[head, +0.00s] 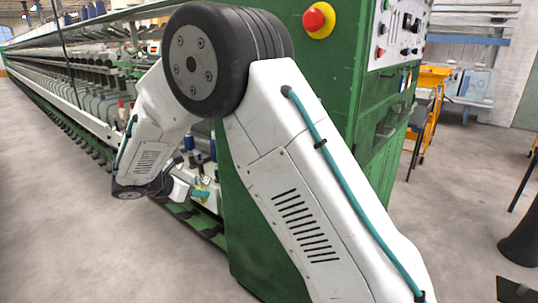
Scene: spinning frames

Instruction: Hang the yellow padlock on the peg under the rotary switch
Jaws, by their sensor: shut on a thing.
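My gripper (199,190) is small in the head view, left of the green cabinet and low beside the spinning frame. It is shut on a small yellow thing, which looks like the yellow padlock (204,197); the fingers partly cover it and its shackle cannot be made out. The control panel (390,32) is at the upper right on the cabinet's right face, well apart from my gripper. Dark knobs show on it, and one black knob (407,20) may be the rotary switch. I cannot pick out the peg with certainty.
The green cabinet (335,75) has a red emergency button (314,19) on its near face. The long spinning frame (75,85) runs back at left. An orange cart (432,78) and dark chair stand at right.

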